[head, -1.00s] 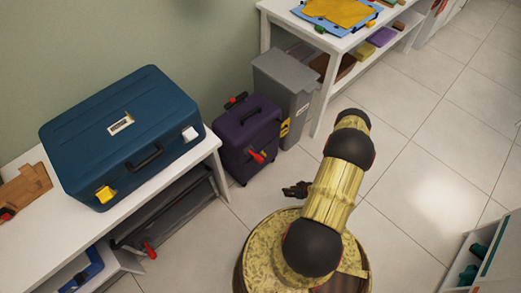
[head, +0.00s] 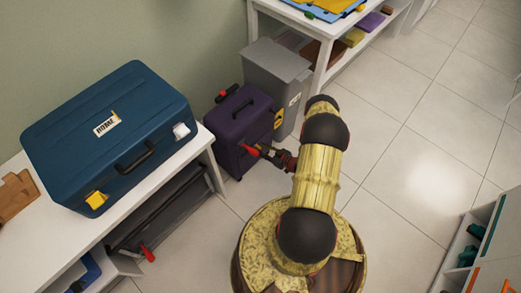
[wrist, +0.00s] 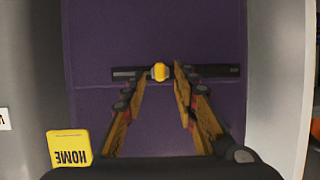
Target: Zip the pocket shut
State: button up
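The purple suitcase (head: 236,115) stands upright on the floor. Its front face fills the wrist view (wrist: 160,30), where a dark horizontal zip track (wrist: 220,71) crosses it. A small yellow zip pull (wrist: 160,72) sits near the middle of the track. My gripper (wrist: 159,68) is open, with one finger to each side of the pull; the gaps show no clear contact. In the head view my gripper (head: 284,158) is beside the suitcase's front, partly hidden by my arm. A red piece (head: 249,150) shows at the suitcase front there.
A grey bin (head: 272,75) stands right behind the suitcase. A white bench (head: 187,160) with a blue case (head: 110,130) is to the left. A yellow HOME tag (wrist: 68,148) shows low left in the wrist view. Open tiled floor (head: 390,160) lies to the right.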

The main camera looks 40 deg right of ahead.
jog(key=shift+x, duration=0.75)
jog(key=c, duration=0.3)
jog(key=c, duration=0.4)
jog(key=shift+a, duration=0.1)
grip_shut()
